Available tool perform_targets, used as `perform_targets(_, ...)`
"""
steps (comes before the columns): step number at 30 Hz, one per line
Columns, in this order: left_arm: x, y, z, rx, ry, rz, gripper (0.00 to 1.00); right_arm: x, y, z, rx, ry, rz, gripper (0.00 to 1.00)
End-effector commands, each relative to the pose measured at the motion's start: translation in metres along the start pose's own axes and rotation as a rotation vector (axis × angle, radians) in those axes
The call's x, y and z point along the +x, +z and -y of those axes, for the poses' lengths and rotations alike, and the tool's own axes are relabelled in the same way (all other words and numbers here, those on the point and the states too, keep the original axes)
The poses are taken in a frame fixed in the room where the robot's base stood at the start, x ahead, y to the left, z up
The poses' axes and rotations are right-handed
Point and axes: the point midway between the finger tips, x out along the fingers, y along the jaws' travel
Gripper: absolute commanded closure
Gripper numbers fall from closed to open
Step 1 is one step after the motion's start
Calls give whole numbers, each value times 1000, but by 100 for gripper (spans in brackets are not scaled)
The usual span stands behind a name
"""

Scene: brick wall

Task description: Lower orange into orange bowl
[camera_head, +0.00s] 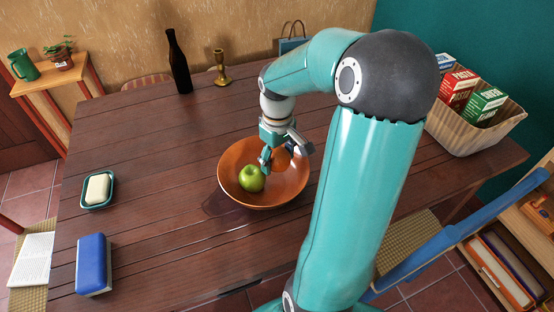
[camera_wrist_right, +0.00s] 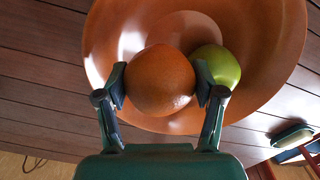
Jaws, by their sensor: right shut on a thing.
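An orange bowl (camera_head: 236,153) stands on the dark wooden table. It also fills much of the right wrist view (camera_wrist_right: 108,40). A green apple (camera_head: 251,179) lies inside the bowl and also shows in the right wrist view (camera_wrist_right: 218,66). My right gripper (camera_head: 277,156) is at the bowl, pointing down into it. In the right wrist view its two fingers (camera_wrist_right: 161,88) are shut on the orange (camera_wrist_right: 160,80), one on each side. The orange is over the bowl, close beside the apple. I cannot tell whether it touches the bowl. In the head view the orange does not stand out. My left gripper is not in view.
A soap dish (camera_head: 98,204) and a blue box-shaped item (camera_head: 93,264) are on the left of the table. A dark bottle (camera_head: 179,62) and a brass candlestick (camera_head: 221,67) stand at the back. A basket (camera_head: 474,139) with boxes is at the right.

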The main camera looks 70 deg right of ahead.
Motion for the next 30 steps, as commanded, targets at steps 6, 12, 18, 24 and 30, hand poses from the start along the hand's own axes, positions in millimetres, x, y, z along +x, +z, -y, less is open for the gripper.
perform_targets(6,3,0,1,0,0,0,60,4,0,0,0,0,0,73)
perform_targets(12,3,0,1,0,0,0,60,4,0,0,0,0,0,73)
perform_targets(18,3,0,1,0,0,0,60,4,0,0,0,0,0,5)
perform_targets(24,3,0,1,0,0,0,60,4,0,0,0,0,0,3)
perform_targets(30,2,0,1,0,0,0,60,2,0,0,0,0,0,3)
